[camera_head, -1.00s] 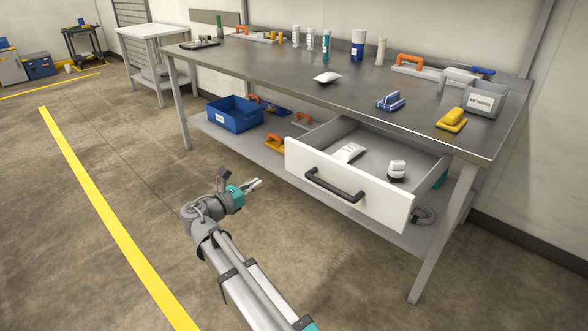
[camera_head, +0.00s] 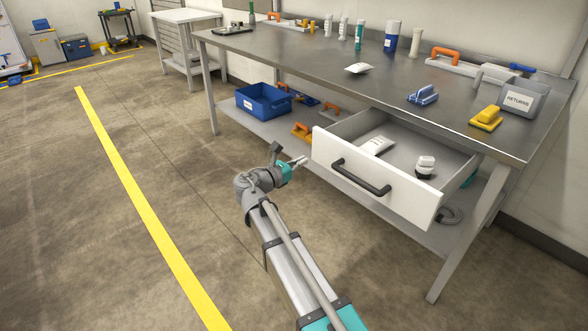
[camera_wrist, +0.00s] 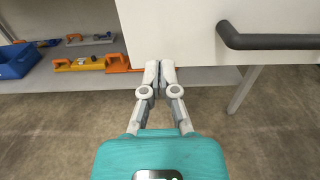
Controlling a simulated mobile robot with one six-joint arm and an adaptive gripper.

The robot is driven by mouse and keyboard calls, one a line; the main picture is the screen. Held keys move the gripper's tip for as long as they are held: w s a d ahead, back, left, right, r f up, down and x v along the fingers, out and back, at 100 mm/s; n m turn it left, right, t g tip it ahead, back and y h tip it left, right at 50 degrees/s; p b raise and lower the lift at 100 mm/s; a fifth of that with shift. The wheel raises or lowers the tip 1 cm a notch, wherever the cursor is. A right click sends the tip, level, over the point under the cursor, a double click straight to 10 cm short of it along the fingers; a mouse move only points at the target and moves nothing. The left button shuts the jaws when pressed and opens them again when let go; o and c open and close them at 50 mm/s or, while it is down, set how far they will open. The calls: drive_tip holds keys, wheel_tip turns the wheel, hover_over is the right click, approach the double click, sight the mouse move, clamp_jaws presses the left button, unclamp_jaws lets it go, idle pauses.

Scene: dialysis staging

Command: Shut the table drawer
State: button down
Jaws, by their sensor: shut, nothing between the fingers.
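The table drawer (camera_head: 324,150) stands pulled out from under the steel table (camera_head: 300,62). It has a white front and a black bar handle (camera_head: 360,178). Inside lie a white packet (camera_head: 377,145) and a white-capped dark jar (camera_head: 425,166). My gripper (camera_head: 303,161) is shut and empty, just left of the drawer front's left end in the head view. In the wrist view my gripper (camera_wrist: 158,68) points at the lower left part of the drawer front (camera_wrist: 175,30), with the handle (camera_wrist: 265,40) to its right. I cannot tell whether the fingertips touch the front.
A blue bin (camera_head: 263,101) and orange-handled tools (camera_head: 302,131) sit on the lower shelf (camera_head: 240,117). A grey RETURNS bin (camera_head: 518,99) and a yellow tool (camera_head: 486,118) stand on the tabletop. The floor left of my arm is clear.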

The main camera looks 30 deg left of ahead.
sight(323, 150)
drive_tip(key=x, duration=0.6)
drive_tip(key=shift+w+d, duration=0.15)
drive_tip(key=shift+w, duration=0.1)
